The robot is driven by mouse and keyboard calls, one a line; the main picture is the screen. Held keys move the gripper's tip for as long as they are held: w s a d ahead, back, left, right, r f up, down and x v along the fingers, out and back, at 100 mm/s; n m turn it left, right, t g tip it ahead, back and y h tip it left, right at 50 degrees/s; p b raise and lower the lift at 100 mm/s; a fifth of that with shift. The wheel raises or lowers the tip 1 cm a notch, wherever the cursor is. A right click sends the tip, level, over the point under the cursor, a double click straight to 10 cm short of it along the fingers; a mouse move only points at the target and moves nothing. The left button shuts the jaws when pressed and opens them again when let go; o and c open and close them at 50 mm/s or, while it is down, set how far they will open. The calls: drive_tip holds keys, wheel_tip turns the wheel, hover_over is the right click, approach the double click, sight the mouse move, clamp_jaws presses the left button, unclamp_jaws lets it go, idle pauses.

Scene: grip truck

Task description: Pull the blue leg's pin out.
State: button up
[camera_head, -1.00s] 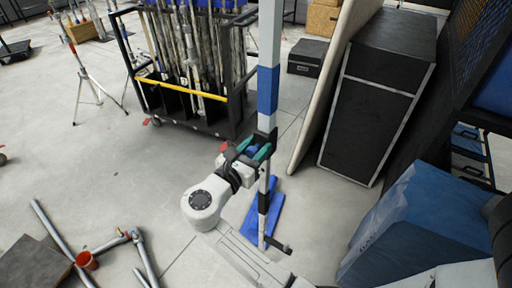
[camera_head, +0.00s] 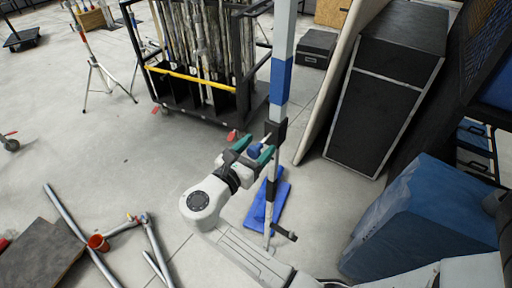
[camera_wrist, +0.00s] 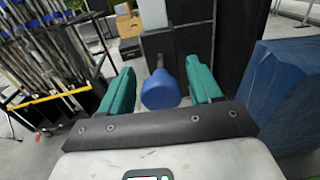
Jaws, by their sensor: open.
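The leg (camera_head: 281,85) stands upright, pale with a blue band and a black collar (camera_head: 277,133). The blue pin head (camera_head: 254,149) is beside the collar, with a short pale shaft leading towards it. I cannot tell how deep the shaft sits. My gripper (camera_head: 253,147) is left of the leg, with its two green fingers spread on either side of the pin head. In the wrist view, the round blue pin head (camera_wrist: 161,92) lies between the open fingers, with visible gaps at both sides. The grey leg shows behind it.
A wheeled black rack (camera_head: 205,100) of poles stands behind on the left. A pale panel (camera_head: 330,80) and black case (camera_head: 385,95) are right of the leg. A blue-covered block (camera_head: 420,215) is at lower right.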

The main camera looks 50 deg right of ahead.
drive_tip(key=a+b, duration=0.1)
drive_tip(key=a, duration=0.9)
drive_tip(key=shift+s+a+b, duration=0.2)
drive_tip(key=shift+a+b, duration=0.1)
drive_tip(key=shift+a, duration=0.1)
drive_tip(key=s+d+f+m+y, duration=0.3)
drive_tip(key=s+f+m+y, duration=0.15)
drive_tip(key=f, duration=0.25)
drive_tip(key=s+d+f+m+y, duration=0.4)
drive_tip(key=s+f, duration=0.2)
drive_tip(key=f, duration=0.1)
drive_tip(key=s+a+f+m+y, duration=0.5)
drive_tip(key=s+a+m+y, duration=0.3)
drive_tip(key=s+m+y, duration=0.1)
drive_tip(key=shift+m, duration=0.65)
